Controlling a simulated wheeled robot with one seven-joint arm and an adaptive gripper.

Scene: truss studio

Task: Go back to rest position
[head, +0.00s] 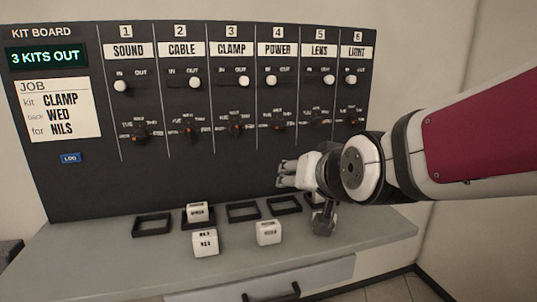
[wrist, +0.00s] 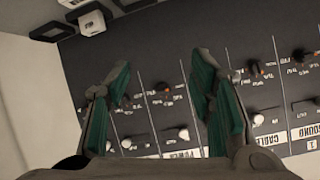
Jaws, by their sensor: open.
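The kit board (head: 180,180) stands upright behind a grey shelf. It has numbered columns for sound, cable, clamp, power, lens and light, each with a white slider knob and a dial below. The clamp knob (head: 244,81) is at the OUT side. My gripper (head: 303,198) is in front of the lower right of the board, above the shelf. In the wrist view my gripper (wrist: 160,90) is open, with green pads apart and nothing between them. The board appears turned over behind them. My arm hides part of the right side of the board and shelf.
The shelf (head: 120,262) bears dark square frames, including an empty one (head: 152,224). A white block (head: 197,212) sits at the second frame. Two more blocks, one left (head: 205,242) and one right (head: 268,233), stand nearer the front. A drawer handle (head: 271,297) is below.

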